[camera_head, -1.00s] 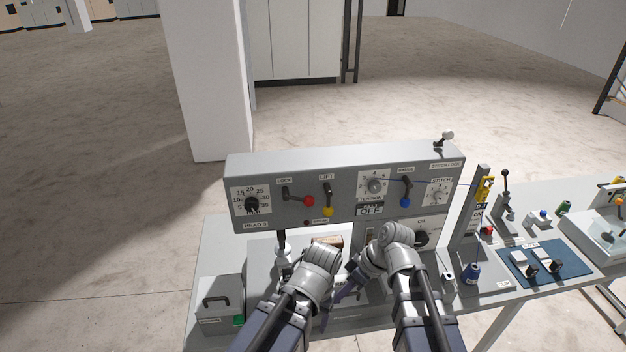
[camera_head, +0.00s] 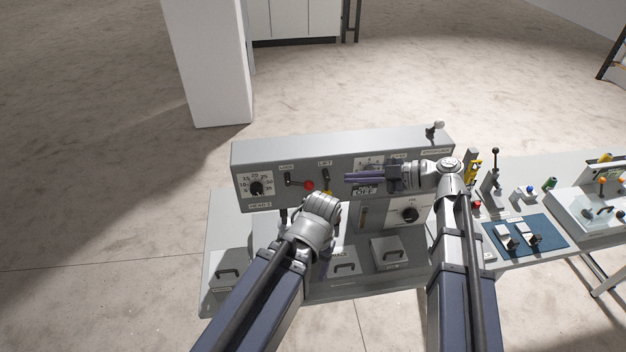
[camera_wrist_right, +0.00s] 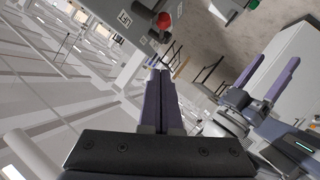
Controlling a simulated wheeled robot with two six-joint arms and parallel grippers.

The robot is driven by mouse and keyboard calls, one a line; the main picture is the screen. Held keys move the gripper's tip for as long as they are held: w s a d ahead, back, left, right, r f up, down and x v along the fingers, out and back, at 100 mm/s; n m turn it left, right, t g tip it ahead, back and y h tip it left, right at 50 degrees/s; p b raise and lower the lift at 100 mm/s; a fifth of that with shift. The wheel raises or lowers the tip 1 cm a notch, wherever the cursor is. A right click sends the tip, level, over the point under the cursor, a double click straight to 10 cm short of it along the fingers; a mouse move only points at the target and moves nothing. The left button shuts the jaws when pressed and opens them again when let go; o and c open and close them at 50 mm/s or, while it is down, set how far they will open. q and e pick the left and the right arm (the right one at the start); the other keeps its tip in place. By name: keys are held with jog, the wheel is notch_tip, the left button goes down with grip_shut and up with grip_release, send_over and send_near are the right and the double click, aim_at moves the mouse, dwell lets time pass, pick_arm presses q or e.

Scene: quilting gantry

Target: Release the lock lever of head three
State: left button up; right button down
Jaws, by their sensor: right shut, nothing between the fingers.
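The lock lever of the head unit is a dark lever with a red knob (camera_head: 309,185), under the LOCK label on the grey panel (camera_head: 340,150). Its knob points right. The red knob also shows in the right wrist view (camera_wrist_right: 165,20), beyond the fingertips. My right gripper (camera_head: 347,177) is shut and empty in front of the panel, fingers pointing left, to the right of the knob and apart from it. My left gripper (camera_wrist_right: 278,62) is open in the right wrist view. In the head view its wrist hides most of its fingers, below the panel.
The lift lever (camera_head: 326,180) stands between the knob and my right fingertips; my left wrist partly covers its yellow knob. A dial (camera_head: 257,188) is left of the lock lever. Handled boxes (camera_head: 388,252) stand on the bench. A blue mat (camera_head: 525,238) with switches lies right.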

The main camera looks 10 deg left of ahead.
jog(key=b, duration=0.4)
send_near(299, 184)
jog(key=a, duration=0.4)
jog(key=shift+w+a+f+b, duration=0.2)
jog(key=shift+a+f+b, duration=0.25)
jog(key=shift+b, duration=0.3)
jog(key=shift+w+a+f+b, duration=0.3)
jog(key=shift+f+b, duration=0.1)
